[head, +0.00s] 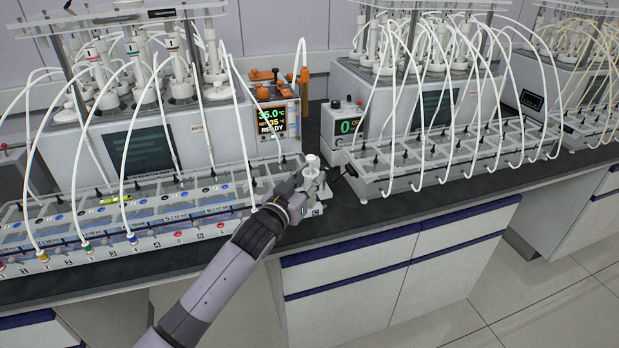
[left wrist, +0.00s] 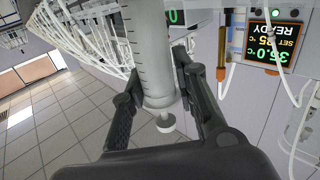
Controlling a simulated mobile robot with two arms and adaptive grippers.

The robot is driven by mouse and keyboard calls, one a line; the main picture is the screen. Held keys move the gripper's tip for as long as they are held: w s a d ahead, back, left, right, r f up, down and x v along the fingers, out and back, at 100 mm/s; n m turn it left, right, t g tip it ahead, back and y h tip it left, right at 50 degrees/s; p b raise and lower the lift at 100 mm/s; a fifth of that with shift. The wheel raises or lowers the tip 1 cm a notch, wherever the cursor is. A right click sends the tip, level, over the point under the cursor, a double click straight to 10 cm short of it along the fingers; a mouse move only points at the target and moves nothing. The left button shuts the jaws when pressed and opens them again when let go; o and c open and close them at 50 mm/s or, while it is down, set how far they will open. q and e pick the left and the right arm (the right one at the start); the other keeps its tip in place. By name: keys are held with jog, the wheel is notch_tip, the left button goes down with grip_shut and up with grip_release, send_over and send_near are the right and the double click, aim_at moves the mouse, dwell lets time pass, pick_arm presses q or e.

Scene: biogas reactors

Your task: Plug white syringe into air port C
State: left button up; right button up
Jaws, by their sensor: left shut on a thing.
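My left gripper (head: 311,182) is at the bench's front edge, between two tube racks, and is shut on the white syringe (head: 312,161). In the left wrist view the syringe (left wrist: 150,50) is a pale graduated barrel between both fingers (left wrist: 160,88), with a round plunger end towards the camera. In the head view its white top sticks up above the gripper. A small light block marked C (head: 316,210) is just below and beside the gripper. The port opening and the syringe tip are hidden, so I cannot tell whether they touch. My right gripper is not in view.
A tube rack with numbered ports (head: 150,236) stands close on the left, and another rack (head: 450,160) on the right. Thin white tubes arch over both. A controller reading READY (head: 272,120) and a smaller box with a green display (head: 346,126) stand behind.

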pick_arm(q)
jog(key=o, duration=1.1)
jog(key=shift+o, duration=0.2)
jog(key=v, duration=1.2)
